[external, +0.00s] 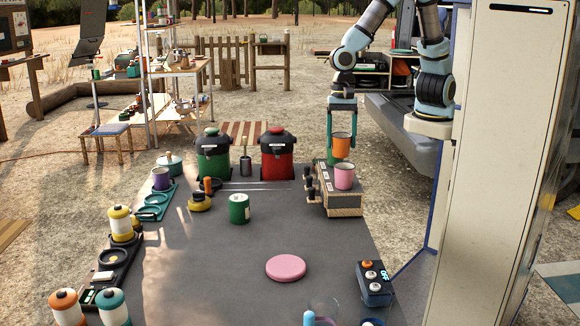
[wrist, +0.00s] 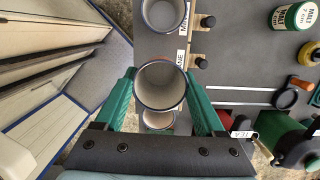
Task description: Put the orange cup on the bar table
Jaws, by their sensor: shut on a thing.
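The orange cup (external: 342,148) is upright between the fingers of my gripper (external: 342,138), which is shut on it. In the wrist view the held cup (wrist: 160,86) is seen from above and looks empty. It is over the wooden cup rack (external: 342,202) at the right of the grey table (external: 210,275). A pink cup (external: 344,177) stands on that rack just in front, and a green cup (external: 332,158) is partly hidden behind the orange one. I cannot tell whether the orange cup still touches the rack, or which surface is the bar table.
Green (external: 213,158) and red (external: 277,155) lidded urns stand along the far edge. A green tin (external: 239,209) and a pink disc (external: 286,267) lie on the grey table, with clear room around them. A dark button box (external: 374,284) is at the right edge.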

